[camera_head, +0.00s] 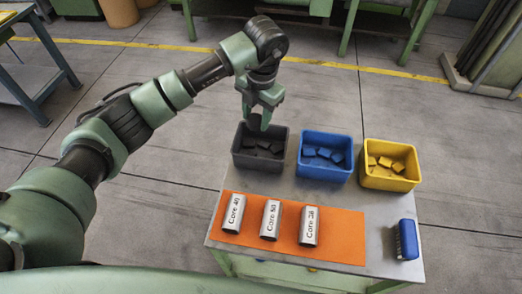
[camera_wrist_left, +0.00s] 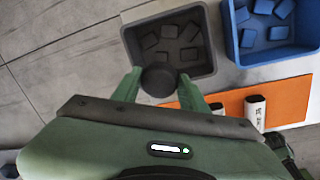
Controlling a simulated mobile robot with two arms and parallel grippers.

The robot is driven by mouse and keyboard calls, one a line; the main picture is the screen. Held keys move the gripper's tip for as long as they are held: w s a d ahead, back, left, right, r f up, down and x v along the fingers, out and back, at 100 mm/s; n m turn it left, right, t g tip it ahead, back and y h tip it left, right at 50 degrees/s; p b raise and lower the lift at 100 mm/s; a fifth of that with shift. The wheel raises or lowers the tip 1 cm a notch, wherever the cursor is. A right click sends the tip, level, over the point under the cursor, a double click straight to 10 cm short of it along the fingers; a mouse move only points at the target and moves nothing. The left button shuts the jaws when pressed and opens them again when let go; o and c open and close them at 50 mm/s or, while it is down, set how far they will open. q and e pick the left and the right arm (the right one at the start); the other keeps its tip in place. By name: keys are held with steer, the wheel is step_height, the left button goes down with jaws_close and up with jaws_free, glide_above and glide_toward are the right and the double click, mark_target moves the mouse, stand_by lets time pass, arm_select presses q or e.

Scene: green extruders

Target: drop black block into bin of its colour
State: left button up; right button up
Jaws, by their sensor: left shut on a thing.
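My left gripper (camera_head: 262,106) hangs above the black bin (camera_head: 257,165) and is shut on a black block (camera_head: 254,122). In the left wrist view the block (camera_wrist_left: 159,79) looks round and dark, held between the two green fingers (camera_wrist_left: 160,88). There it overlaps the near rim of the black bin (camera_wrist_left: 206,30) in the picture. Several dark blocks lie on the bin's floor. The block's far side and underside are hidden. My right gripper is not in view.
A blue bin (camera_head: 322,172) and a yellow bin (camera_head: 388,184), each with several blocks, stand right of the black bin. Three silver cylinders (camera_head: 270,220) lie on an orange mat (camera_head: 343,240). A blue object (camera_head: 408,240) is at the table's right.

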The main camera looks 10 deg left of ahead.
arm_select(q)
steer(key=f, duration=0.2)
steer(key=shift+w+f+b, duration=0.25)
steer(key=shift+f+b, duration=0.15)
steer(key=shift+f, duration=0.35)
steer(key=o, duration=1.1)
steer(key=shift+r, duration=0.1)
steer(key=shift+c, duration=0.2)
steer(key=o, duration=0.4)
steer(key=shift+r+b, duration=0.35)
steer(key=shift+r, duration=0.05)
steer(key=r, duration=0.2)
steer(key=r+b, duration=0.1)
steer(key=r, duration=0.3)
steer(key=shift+s+d+r+b, duration=0.15)
steer(key=shift+d+b, duration=0.2)
steer(key=shift+b, duration=0.05)
steer(key=shift+r, duration=0.3)
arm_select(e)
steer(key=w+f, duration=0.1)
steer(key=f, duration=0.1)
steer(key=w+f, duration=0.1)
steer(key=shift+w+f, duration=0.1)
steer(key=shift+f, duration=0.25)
